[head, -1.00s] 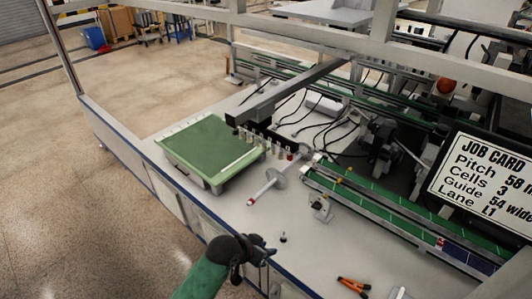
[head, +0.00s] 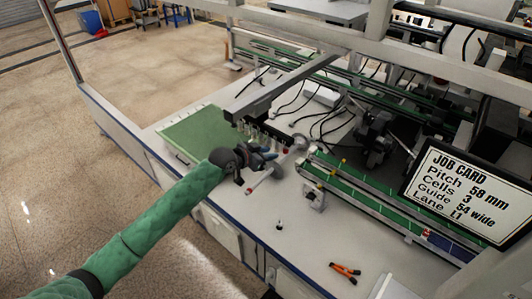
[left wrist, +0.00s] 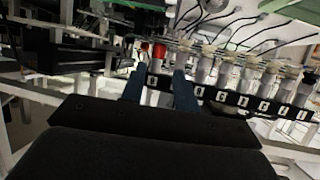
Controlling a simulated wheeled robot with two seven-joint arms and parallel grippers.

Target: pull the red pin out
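In the left wrist view a red pin (left wrist: 159,50) stands at the left end of a row of pale cylinders (left wrist: 228,74) on a dark, marked bar. My left gripper (left wrist: 160,82) has its two fingers apart, with the red pin showing beyond the gap between them. Nothing is seen between the fingertips themselves. In the head view my left gripper (head: 272,156) is beside the front end of the cylinder row, and it hides the pin there. My right gripper is not seen.
A green-topped tray (head: 198,135) lies left of the cylinders. A grey rod with a red end (head: 249,192) lies just below my gripper. Green rails (head: 372,200) run to the right. Orange-handled pliers (head: 345,270) lie on the clear front bench.

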